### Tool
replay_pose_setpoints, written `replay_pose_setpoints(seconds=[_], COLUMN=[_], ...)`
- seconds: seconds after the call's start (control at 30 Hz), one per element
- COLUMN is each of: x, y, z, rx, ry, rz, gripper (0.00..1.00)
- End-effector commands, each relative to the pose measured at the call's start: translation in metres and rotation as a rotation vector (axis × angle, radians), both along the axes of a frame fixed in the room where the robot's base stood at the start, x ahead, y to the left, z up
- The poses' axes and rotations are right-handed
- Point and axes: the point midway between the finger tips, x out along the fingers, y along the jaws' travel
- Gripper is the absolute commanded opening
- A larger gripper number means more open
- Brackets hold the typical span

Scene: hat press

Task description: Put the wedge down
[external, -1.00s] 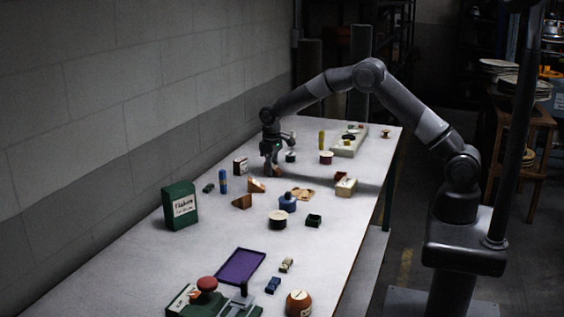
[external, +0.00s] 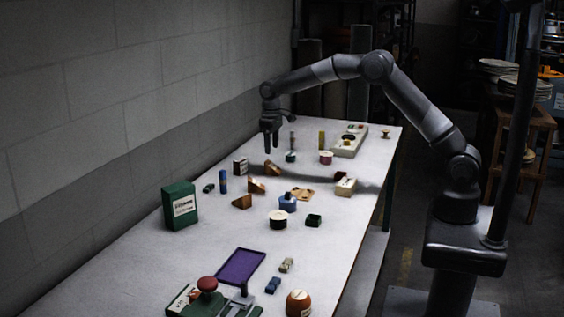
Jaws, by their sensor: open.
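Several brown wooden wedges lie on the white table. One wedge (external: 272,168) rests on the table just below my gripper, a second wedge (external: 256,186) lies nearer the camera, and a third wedge (external: 242,202) lies nearer still. My gripper (external: 271,150) points down above the farthest wedge. Its fingers are open and empty, and a gap shows between the fingertips and the wedge.
A small dark box (external: 240,166) stands left of the wedge, and a green-topped spool (external: 291,157) stands to its right. A blue jar (external: 288,203), a green box (external: 180,206) and a purple tray (external: 241,267) are nearer the camera. The wall borders the table's left side.

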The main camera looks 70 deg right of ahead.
Motion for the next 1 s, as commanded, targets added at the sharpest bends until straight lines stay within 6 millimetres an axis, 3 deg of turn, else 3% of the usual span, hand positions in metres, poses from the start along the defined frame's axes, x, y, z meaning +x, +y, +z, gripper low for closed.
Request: replay_pose_setpoints(seconds=[0.27,0.47,0.7,1.0], x=[-0.001,-0.025,-0.091,-0.191], y=[0.0,0.006,0.021,0.038], z=[0.033,0.07,0.136,0.189], rx=[0.0,-0.001,-0.002,-0.003], ry=[-0.002,-0.039,-0.12,-0.224], rz=[0.0,-0.001,-0.004,-0.004], gripper=[0.58,0.58,0.58,0.58])
